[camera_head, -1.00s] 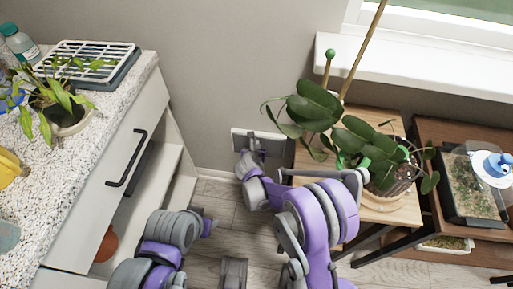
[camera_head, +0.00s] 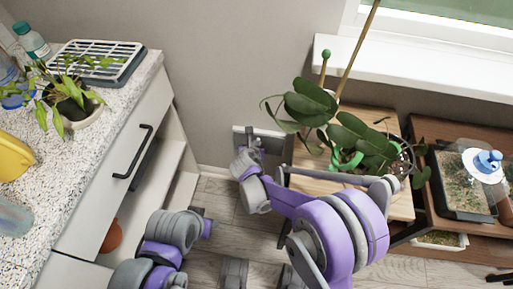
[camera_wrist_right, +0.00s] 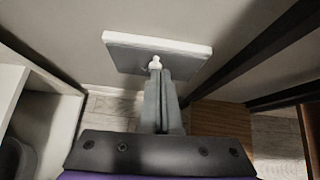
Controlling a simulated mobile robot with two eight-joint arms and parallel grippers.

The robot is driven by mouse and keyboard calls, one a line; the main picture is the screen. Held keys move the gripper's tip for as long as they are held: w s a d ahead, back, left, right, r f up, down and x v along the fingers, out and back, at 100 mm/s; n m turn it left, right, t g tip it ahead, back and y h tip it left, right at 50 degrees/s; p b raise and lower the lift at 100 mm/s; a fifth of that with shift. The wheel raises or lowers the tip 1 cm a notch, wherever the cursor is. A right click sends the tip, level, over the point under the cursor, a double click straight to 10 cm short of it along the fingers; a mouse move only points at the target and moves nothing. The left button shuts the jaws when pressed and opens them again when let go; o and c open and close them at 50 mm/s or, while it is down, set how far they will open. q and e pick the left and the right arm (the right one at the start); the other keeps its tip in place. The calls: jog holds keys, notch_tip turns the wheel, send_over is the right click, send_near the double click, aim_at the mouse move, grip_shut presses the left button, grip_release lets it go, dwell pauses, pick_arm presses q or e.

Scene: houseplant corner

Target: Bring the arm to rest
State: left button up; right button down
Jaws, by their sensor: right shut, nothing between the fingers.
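My right gripper (camera_head: 251,134) is shut and empty, pointing at the wall low between the counter and the plant table. In the right wrist view its closed fingers (camera_wrist_right: 160,82) stand in front of a grey panel with a white edge (camera_wrist_right: 182,56). A small white knob shows right at the fingertips; I cannot tell whether they touch it. The panel also shows in the head view (camera_head: 278,142), partly behind the gripper. My right arm passes in front of the plant table. My left arm is at the bottom left; its fingers cannot be made out.
A large-leaved plant (camera_head: 345,132) stands on a wooden table (camera_head: 399,208), close to my right arm. A brown shelf (camera_head: 438,136) with a planted tray is at the right. The speckled counter (camera_head: 100,138) is at the left. Floor shows between them.

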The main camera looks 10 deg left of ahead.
jog(key=shift+s+r, duration=0.25)
jog(key=shift+r, duration=0.8)
